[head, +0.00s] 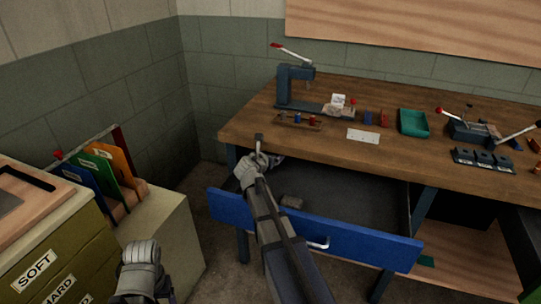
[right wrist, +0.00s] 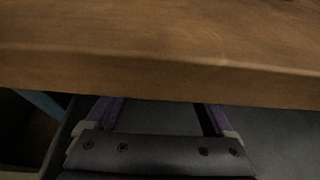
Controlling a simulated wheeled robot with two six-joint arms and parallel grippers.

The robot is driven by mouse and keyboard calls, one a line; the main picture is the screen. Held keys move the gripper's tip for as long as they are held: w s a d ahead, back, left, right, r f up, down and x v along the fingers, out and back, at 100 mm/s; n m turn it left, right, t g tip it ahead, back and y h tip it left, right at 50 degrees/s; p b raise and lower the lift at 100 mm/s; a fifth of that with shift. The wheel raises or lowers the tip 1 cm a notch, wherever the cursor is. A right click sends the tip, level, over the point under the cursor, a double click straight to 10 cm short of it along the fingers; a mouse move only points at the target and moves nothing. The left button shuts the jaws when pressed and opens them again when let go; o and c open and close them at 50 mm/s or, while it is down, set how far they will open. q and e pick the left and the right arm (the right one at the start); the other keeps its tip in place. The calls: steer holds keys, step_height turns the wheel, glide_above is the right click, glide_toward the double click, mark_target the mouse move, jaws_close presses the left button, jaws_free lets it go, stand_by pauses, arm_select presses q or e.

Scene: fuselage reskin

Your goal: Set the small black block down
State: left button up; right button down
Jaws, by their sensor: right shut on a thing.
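My right gripper (head: 262,155) is at the front edge of the wooden workbench, near its left end, above the open drawer. In the right wrist view its two purple fingers (right wrist: 160,108) reach forward, and their tips are hidden behind the bench edge. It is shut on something. The small black block is not clearly visible; the fingertips, the bench edge and the dark drawer behind hide it. My left arm shows only as a grey joint at the bottom left of the head view; its fingers are not visible.
The workbench (head: 230,131) holds a press (head: 290,88), a teal tray (head: 413,123), a white plate (head: 363,136) and a black rack (head: 484,160). A cabinet with coloured folders (head: 95,168) stands left.

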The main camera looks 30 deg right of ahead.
steer(key=shift+f+b, duration=0.45)
steer(key=shift+f, duration=0.05)
jaws_free()
steer(key=shift+r+p, duration=0.5)
steer(key=shift+p, duration=0.05)
steer(key=p+v, duration=0.4)
steer(key=v, duration=0.8)
steer(key=shift+r+p, duration=0.2)
steer(key=shift+p, duration=0.2)
